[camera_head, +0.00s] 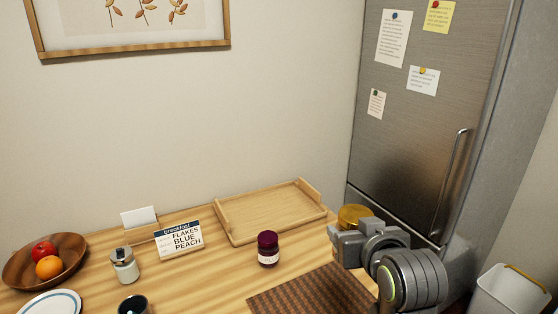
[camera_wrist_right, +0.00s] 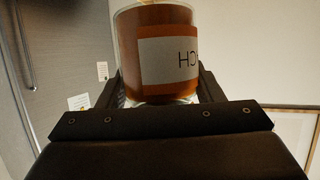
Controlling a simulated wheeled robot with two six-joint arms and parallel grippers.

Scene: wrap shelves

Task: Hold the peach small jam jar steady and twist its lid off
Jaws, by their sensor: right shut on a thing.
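The peach small jam jar (camera_wrist_right: 160,25) shows large in the right wrist view, amber with a white label whose visible letters "CH" are upside down. My right gripper (camera_wrist_right: 162,88) is shut on it, a finger on each side. In the head view my right gripper (camera_head: 345,236) is at the table's right end, and a golden-yellow round part of the jar (camera_head: 354,214) shows above it. Whether this is the lid I cannot tell; the jar's lower part is hidden there. My left gripper is not in view.
A dark purple jar (camera_head: 268,249) stands left of my right gripper, before a wooden tray (camera_head: 238,236). A breakfast sign (camera_head: 180,240), a glass jar (camera_head: 124,265) and a fruit bowl (camera_head: 16,267) are further left. A brown woven mat (camera_head: 300,296) lies in front. The fridge (camera_head: 415,125) stands behind.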

